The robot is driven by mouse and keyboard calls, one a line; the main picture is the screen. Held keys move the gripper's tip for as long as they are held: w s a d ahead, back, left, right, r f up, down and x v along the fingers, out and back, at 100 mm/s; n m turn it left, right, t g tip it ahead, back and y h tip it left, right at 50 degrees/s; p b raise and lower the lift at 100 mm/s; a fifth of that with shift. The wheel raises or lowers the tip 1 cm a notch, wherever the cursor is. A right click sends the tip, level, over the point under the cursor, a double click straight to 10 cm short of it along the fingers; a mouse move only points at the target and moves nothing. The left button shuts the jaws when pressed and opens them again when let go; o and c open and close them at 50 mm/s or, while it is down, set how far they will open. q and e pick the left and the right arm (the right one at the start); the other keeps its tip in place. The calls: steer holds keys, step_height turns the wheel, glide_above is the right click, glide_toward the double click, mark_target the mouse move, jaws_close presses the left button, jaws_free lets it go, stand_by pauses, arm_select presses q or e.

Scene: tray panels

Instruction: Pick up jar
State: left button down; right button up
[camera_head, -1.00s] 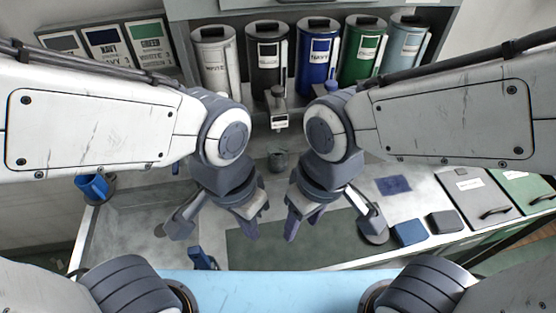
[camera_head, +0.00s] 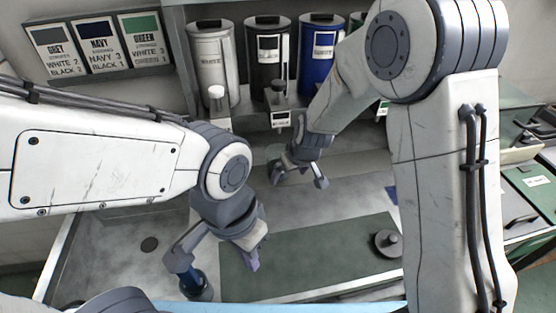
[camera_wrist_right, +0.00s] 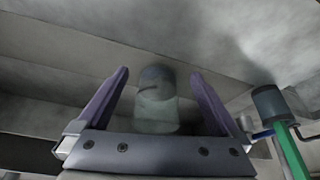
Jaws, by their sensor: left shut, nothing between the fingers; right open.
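A clear glass jar (camera_wrist_right: 157,108) stands upright on the grey surface, between and beyond the fingers of my right gripper (camera_wrist_right: 158,92) in the right wrist view. The right gripper is open, and I see no finger closed on the jar. In the head view the jar (camera_head: 275,152) shows only faintly behind the right gripper (camera_head: 280,178), partly hidden. My left gripper (camera_head: 252,261) is shut and empty, low over the front of the table, well away from the jar.
White (camera_head: 214,65), black (camera_head: 268,70) and blue (camera_head: 318,62) canisters stand at the back. A round grey lidded piece (camera_head: 388,243) is on the dark green mat (camera_head: 310,265). Label cards (camera_head: 100,45) stand back left.

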mark_target(282, 179)
steer(key=shift+w+a+p, duration=0.2)
steer(key=shift+w+a, duration=0.1)
steer(key=shift+w, duration=0.25)
steer(key=shift+w+a+p, duration=0.15)
steer(key=shift+w+a, duration=0.1)
steer(key=shift+w, duration=0.25)
steer(key=shift+w+a+r+p, duration=0.1)
steer(key=shift+w+a+p, duration=0.2)
steer(key=shift+w, duration=0.2)
steer(key=shift+w+a+r+p, duration=0.1)
steer(key=shift+w+a+p, duration=0.1)
steer(key=shift+w+p, duration=0.25)
steer(key=x, duration=0.3)
steer(key=shift+w+a+f, duration=0.15)
steer(key=shift+w+f, duration=0.05)
steer(key=shift+w, duration=0.15)
jaws_close()
steer(key=shift+r, duration=0.15)
